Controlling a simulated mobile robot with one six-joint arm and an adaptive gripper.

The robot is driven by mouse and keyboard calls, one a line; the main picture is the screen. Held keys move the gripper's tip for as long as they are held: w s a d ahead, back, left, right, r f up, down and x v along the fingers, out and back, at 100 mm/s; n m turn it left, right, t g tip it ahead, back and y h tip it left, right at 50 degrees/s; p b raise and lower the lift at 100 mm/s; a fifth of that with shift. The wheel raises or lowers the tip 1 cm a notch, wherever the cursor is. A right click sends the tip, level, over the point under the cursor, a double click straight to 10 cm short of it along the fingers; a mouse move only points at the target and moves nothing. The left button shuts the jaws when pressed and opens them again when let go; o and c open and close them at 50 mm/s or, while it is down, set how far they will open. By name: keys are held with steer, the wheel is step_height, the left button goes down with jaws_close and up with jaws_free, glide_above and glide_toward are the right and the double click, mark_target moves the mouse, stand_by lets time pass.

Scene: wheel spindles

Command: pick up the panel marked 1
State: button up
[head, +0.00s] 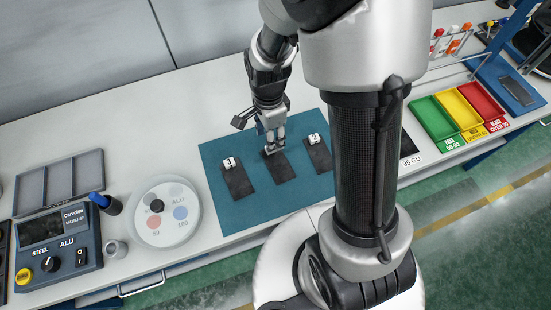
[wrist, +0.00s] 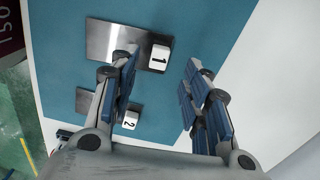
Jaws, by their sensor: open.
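The panel marked 1 is a dark metal plate (head: 279,170) in the middle of three on the teal mat (head: 215,150). The wrist view shows this plate (wrist: 112,40) with its white block (wrist: 160,57) bearing a black 1. In the head view my gripper (head: 272,149) hides that block. My gripper is open, pointing down over the block end of the plate. In the wrist view the block shows between the two fingers (wrist: 158,68), and the left finger covers part of the plate. I cannot tell whether the fingers touch anything.
Panels marked 3 (head: 239,184) and 2 (head: 321,158) lie on either side, close by. A tester box (head: 60,248), a round dish (head: 165,212) and a grey tray (head: 60,183) stand left. Green, yellow and red bins (head: 458,105) stand right. Mat behind the panels is clear.

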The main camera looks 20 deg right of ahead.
mark_target(278, 162)
steer(key=f, duration=0.1)
steer(key=f+b, duration=0.1)
steer(key=f, duration=0.1)
steer(key=f+b, duration=0.1)
steer(key=f, duration=0.1)
steer(key=shift+a, duration=0.25)
steer(key=shift+c, duration=0.5)
jaws_close()
